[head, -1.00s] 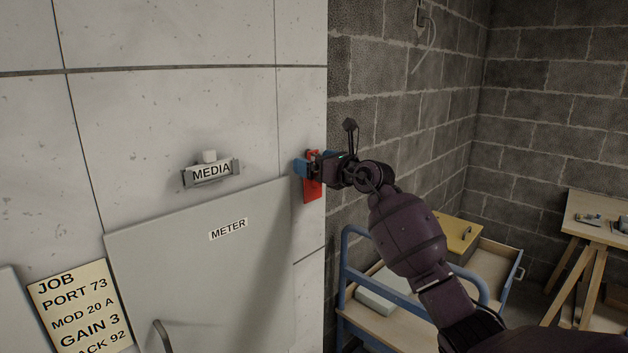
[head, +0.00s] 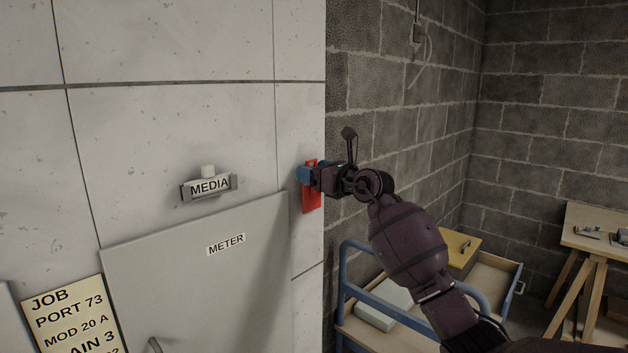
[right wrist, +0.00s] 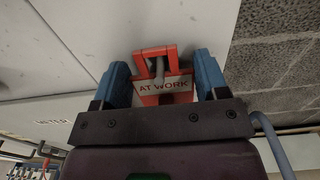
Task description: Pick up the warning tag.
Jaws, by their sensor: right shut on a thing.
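The red warning tag (head: 312,197) hangs flat near the right edge of the pale wall panel in the head view. In the right wrist view the tag (right wrist: 165,86) shows a white strip reading "AT WORK" and a red loop top with a grey peg through its opening. My right gripper (head: 308,174) is at the tag, its blue fingers (right wrist: 165,80) on either side of it and shut on it. The gripper hides part of the tag in the head view. My left gripper is not in view.
A job card (head: 72,318) is at lower left. A blue-railed cart (head: 345,285) and a wooden workbench (head: 590,215) stand at right.

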